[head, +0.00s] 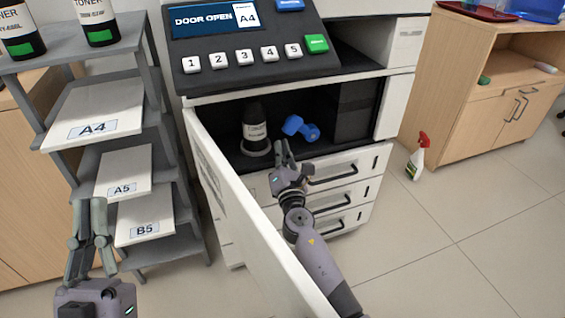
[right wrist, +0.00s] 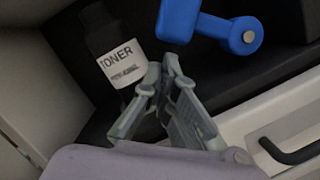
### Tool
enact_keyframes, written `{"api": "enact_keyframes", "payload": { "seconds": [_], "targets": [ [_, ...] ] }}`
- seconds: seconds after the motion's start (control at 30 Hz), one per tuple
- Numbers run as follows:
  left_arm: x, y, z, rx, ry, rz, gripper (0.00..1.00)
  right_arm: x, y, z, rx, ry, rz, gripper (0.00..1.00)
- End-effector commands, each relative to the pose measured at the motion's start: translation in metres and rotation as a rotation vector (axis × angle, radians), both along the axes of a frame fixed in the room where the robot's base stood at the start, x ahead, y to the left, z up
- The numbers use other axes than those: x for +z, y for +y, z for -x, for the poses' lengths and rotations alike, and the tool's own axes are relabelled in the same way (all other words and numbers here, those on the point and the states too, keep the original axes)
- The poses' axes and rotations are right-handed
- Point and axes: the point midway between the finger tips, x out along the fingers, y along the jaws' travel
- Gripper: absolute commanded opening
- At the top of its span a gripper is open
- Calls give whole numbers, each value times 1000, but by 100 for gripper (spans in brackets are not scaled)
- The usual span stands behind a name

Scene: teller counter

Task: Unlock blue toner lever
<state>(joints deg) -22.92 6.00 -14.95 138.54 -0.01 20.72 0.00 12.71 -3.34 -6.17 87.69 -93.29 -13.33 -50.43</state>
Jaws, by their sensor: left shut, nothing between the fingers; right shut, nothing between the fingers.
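The blue lever (head: 301,128) is inside the open compartment of the printer, right of the black toner bottle (head: 254,125) with its white label. In the right wrist view the blue lever (right wrist: 205,25) shows at the top, with a round knob end, and the toner bottle (right wrist: 112,50) is to its left. My right gripper (head: 283,148) is shut and empty, just below and in front of the lever; its fingertips (right wrist: 170,62) appear near the bottle and lever, and contact cannot be told. My left gripper (head: 88,205) is shut and empty at the lower left, in front of the shelf rack.
The open white door (head: 245,215) stands between my arms. Drawers with dark handles (head: 333,180) lie below the compartment. The control panel reads DOOR OPEN, A4 (head: 215,20). A paper rack (head: 140,258) is at left; a spray bottle (head: 418,157) stands on the floor at right.

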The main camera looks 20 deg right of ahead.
Motion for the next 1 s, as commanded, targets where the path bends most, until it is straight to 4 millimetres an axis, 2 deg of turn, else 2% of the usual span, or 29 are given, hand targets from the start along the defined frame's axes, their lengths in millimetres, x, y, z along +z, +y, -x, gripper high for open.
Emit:
{"api": "enact_keyframes", "payload": {
  "seconds": [0.2, 0.63, 0.8, 1.0],
  "targets": [
    [4, 1, 5, -2, -33, 10, 0, 2, -2, -12, -1, 1, 0, 0],
    [4, 0, 3, -2, -26, 8, 0, 3, -2, -12, 1, 1, -8, 0],
    [-10, -1, -11, 6, 85, -24, 0, 8, -2, -12, 0, 1, -37, 0],
    [-20, -2, -20, 9, 152, -44, 0, 9, -2, -12, 1, 3, -59, 0]
  ]
}}
